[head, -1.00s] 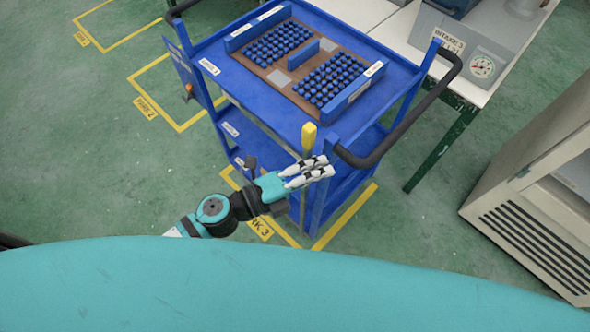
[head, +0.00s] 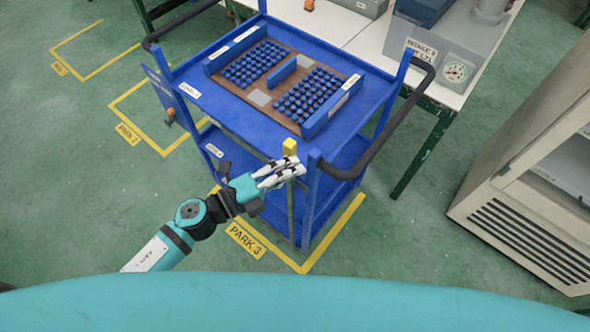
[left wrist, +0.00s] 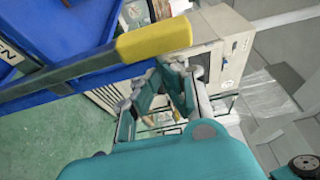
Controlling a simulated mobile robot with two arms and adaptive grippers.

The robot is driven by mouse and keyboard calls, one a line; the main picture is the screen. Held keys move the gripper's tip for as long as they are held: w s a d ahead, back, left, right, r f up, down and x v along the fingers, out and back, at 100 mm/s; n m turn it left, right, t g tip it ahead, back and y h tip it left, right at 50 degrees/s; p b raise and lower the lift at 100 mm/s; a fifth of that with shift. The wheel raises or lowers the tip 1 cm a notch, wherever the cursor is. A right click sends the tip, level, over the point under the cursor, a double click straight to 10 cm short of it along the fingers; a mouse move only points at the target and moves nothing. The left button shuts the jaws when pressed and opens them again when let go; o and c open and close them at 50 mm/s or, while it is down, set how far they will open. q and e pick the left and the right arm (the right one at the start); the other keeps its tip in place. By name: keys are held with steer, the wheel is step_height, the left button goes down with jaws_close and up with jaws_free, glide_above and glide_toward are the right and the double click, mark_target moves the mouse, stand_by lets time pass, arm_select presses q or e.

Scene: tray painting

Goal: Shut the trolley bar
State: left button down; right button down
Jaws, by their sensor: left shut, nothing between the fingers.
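The blue trolley (head: 235,118) stands in the marked bay labelled PARK 3. Its bar (head: 291,212) looks roughly upright beside the front right post, with a yellow grip (head: 290,147) at its top. In the left wrist view the yellow grip (left wrist: 154,41) and the grey bar (left wrist: 62,77) cross the upper left, close in front of the fingers. My left gripper (head: 301,170) is shut and empty, its fingertips just below the yellow grip and overlapping the bar. I cannot tell whether they touch it. My right gripper is not in view.
A tray (head: 262,98) with several blue pieces lies on the trolley's top deck. A black handle (head: 398,125) sticks out at the trolley's right. A white table (head: 355,40) stands behind. A beige cabinet (head: 520,215) stands at the right. Green floor is clear at the left.

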arm_select(q)
steer(key=w+a+b, duration=0.4)
steer(key=w+a, duration=0.3)
steer(key=a, duration=0.3)
steer(key=w+a+b, duration=0.4)
steer(key=w+a, duration=0.3)
steer(key=a, duration=0.3)
steer(key=shift+w+b, duration=0.3)
steer(key=shift+b, duration=0.05)
steer(key=shift+r, duration=0.1)
